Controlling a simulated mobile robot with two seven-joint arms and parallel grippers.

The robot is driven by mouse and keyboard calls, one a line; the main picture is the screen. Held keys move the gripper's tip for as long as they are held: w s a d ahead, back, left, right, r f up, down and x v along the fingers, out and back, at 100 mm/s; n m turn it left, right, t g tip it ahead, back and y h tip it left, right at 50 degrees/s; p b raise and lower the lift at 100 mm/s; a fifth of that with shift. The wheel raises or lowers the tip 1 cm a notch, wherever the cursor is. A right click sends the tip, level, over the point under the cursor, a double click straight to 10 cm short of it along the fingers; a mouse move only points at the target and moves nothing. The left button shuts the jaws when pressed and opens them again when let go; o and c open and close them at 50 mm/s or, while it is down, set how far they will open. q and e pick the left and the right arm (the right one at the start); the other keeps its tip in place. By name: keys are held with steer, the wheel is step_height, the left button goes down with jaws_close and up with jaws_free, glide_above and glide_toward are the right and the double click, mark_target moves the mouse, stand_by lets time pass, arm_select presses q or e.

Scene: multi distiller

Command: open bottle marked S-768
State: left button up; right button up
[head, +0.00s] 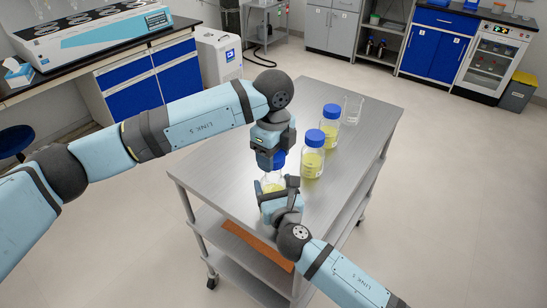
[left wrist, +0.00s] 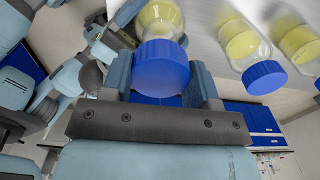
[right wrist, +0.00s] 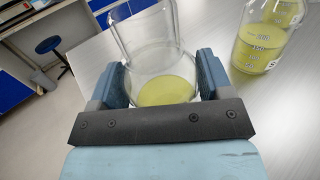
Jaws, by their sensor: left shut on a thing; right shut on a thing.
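I cannot read this bottle's label.
Two more blue-capped bottles with yellow liquid, a nearer one (head: 313,157) and a farther one (head: 330,124), stand to the right on the metal cart (head: 222,160). An empty beaker (head: 353,108) stands behind them. The cart's left side is clear.

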arm_select(q)
steer(key=shift+r, duration=1.5)
arm_select(e)
steer(key=o, duration=1.8)
steer(key=shift+c, duration=0.2)
steer(key=shift+s, duration=0.15)
